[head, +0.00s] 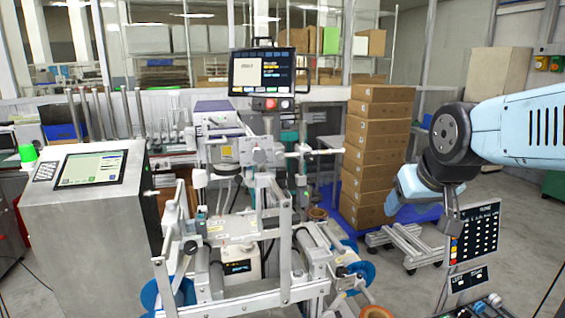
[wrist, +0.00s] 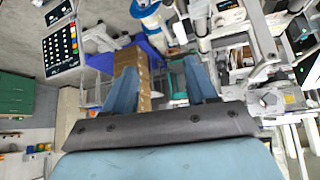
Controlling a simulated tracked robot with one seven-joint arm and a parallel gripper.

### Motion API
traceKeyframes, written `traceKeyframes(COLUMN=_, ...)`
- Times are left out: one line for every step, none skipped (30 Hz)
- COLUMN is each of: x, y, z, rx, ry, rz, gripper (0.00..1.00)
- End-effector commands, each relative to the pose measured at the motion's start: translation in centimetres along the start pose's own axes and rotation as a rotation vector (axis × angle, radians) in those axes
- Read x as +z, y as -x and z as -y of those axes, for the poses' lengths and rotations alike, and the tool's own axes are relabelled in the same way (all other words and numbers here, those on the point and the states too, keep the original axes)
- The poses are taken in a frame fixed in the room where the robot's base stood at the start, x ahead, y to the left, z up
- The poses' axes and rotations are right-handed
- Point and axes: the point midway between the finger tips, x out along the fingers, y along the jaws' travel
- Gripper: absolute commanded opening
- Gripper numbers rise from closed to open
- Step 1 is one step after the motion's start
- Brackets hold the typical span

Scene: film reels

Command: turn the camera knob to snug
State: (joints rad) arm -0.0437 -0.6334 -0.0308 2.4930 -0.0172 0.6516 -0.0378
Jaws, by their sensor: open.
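The film machine (head: 262,190) stands in the middle of the head view, a grey metal frame with rollers, posts and a grey block (head: 262,152) at its upper middle. I cannot tell which small part is the camera knob. My gripper (wrist: 161,85) shows two blue fingers spread apart in the wrist view, with nothing between them. In the head view my arm hangs at the right, well apart from the machine. The machine also shows at the upper right of the wrist view, upside down.
Stacked brown boxes (head: 375,155) stand behind, between machine and arm. A dark button panel (head: 474,235) stands below my arm. A grey cabinet with a screen (head: 90,168) is at the left, and a monitor (head: 262,72) rises above the machine. Blue reels (head: 362,274) sit low.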

Motion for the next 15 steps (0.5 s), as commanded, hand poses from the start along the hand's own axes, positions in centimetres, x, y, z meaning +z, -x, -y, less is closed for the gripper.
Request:
traceKeyframes(x=-1.5, y=-1.5, z=0.2, rx=-0.005, ry=0.021, rz=-0.032, gripper=0.57)
traceKeyframes(x=-2.5, y=-2.3, z=0.3, rx=-0.007, ry=0.032, rz=-0.061, gripper=0.57)
traceKeyframes(x=-3.8, y=-3.4, z=0.4, rx=-0.009, ry=0.049, rz=-0.098, gripper=0.57)
traceKeyframes(x=-4.7, y=-4.2, z=0.5, rx=-0.011, ry=0.061, rz=-0.126, gripper=0.57)
traceKeyframes(x=-5.6, y=-4.9, z=0.7, rx=-0.012, ry=0.074, rz=-0.153, gripper=0.57)
traceKeyframes(x=-6.8, y=-6.0, z=0.9, rx=-0.015, ry=0.090, rz=-0.191, gripper=0.57)
traceKeyframes(x=-7.6, y=-6.7, z=1.1, rx=-0.016, ry=0.102, rz=-0.220, gripper=0.57)
traceKeyframes(x=-8.5, y=-7.4, z=1.3, rx=-0.017, ry=0.114, rz=-0.248, gripper=0.57)
traceKeyframes(x=-9.6, y=-8.4, z=1.6, rx=-0.019, ry=0.131, rz=-0.286, gripper=0.57)
traceKeyframes(x=-10.3, y=-9.1, z=1.9, rx=-0.020, ry=0.143, rz=-0.313, gripper=0.57)
traceKeyframes(x=-11.1, y=-9.8, z=2.1, rx=-0.021, ry=0.155, rz=-0.342, gripper=0.57)
traceKeyframes(x=-12.0, y=-10.8, z=2.6, rx=-0.023, ry=0.173, rz=-0.379, gripper=0.57)
traceKeyframes(x=-12.7, y=-11.4, z=2.9, rx=-0.024, ry=0.186, rz=-0.409, gripper=0.57)
traceKeyframes(x=-13.3, y=-12.1, z=3.2, rx=-0.025, ry=0.198, rz=-0.437, gripper=0.57)
traceKeyframes(x=-14.2, y=-13.0, z=3.6, rx=-0.027, ry=0.213, rz=-0.475, gripper=0.57)
